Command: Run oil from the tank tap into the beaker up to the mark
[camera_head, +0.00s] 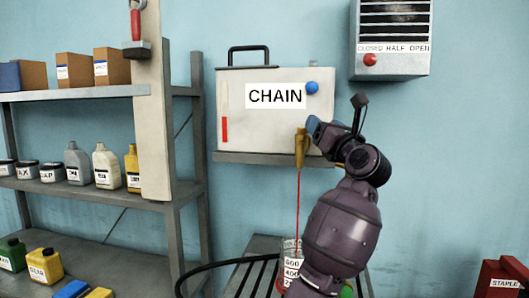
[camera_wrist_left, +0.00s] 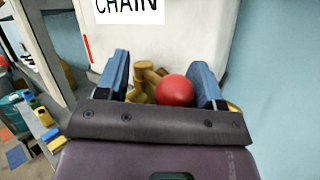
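The white tank (camera_head: 270,120) labelled CHAIN sits on a wall shelf, with red in the lower part of its sight strip. Its brass tap (camera_head: 300,146) points down, and a thin red oil stream (camera_head: 298,205) falls from it to the beaker (camera_head: 292,262). The beaker shows marks such as 600 and 400, with red low down; my arm hides part of it. My left gripper (camera_head: 316,130) is at the tap. In the left wrist view its blue fingers (camera_wrist_left: 163,80) are apart, with the tap's red knob (camera_wrist_left: 175,90) between them, nearer the right finger. My right gripper is out of view.
The beaker stands on a dark slatted stand (camera_head: 255,272). Shelves (camera_head: 95,193) with bottles, tins and boxes fill the left. A wall panel (camera_head: 392,40) with a red knob hangs upper right. A red STAPLE container (camera_head: 503,275) is at lower right.

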